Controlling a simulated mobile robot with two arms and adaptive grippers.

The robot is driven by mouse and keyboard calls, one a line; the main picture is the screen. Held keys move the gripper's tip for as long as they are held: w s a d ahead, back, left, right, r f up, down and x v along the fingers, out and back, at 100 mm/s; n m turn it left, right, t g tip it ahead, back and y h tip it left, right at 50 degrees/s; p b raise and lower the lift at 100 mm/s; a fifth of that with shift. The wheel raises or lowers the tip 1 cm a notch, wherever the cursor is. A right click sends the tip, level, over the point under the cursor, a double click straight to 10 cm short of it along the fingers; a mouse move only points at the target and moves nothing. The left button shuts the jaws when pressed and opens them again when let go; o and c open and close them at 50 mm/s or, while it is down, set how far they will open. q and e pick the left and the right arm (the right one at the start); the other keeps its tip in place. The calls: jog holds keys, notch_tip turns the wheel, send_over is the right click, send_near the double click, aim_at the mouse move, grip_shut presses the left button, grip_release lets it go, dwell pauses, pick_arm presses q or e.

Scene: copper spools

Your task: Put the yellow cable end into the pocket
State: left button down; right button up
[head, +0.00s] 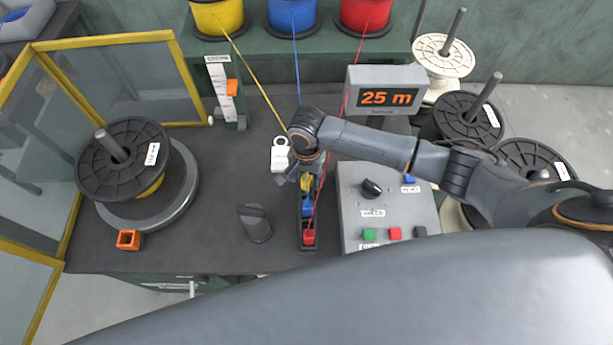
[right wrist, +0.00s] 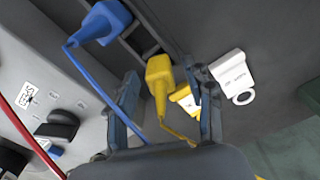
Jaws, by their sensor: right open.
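The yellow cable end (right wrist: 160,72) is a yellow block with a yellow cable; it lies between the spread fingers of my right gripper (right wrist: 168,80), with gaps beside it. In the head view the yellow end (head: 308,185) shows just under my right gripper (head: 303,176). It is at the far end of a black slotted rack (head: 309,246). A blue cable end (right wrist: 100,22) and a red cable end (head: 309,237) also sit in the rack. Dark slots show beside the yellow end; I cannot tell which one is the pocket. My left gripper is out of view.
A white tag with a ring (right wrist: 230,70) is close beside the right gripper. The grey control box (head: 385,205) stands right of the rack. A black spool (head: 125,160) and an orange square piece (head: 129,240) are at the left. Taut cables run to the back spools.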

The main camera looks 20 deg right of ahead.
notch_tip(320, 180, up, 12)
dwell(0.5)
jog(key=shift+s, duration=0.1)
dwell(0.6)
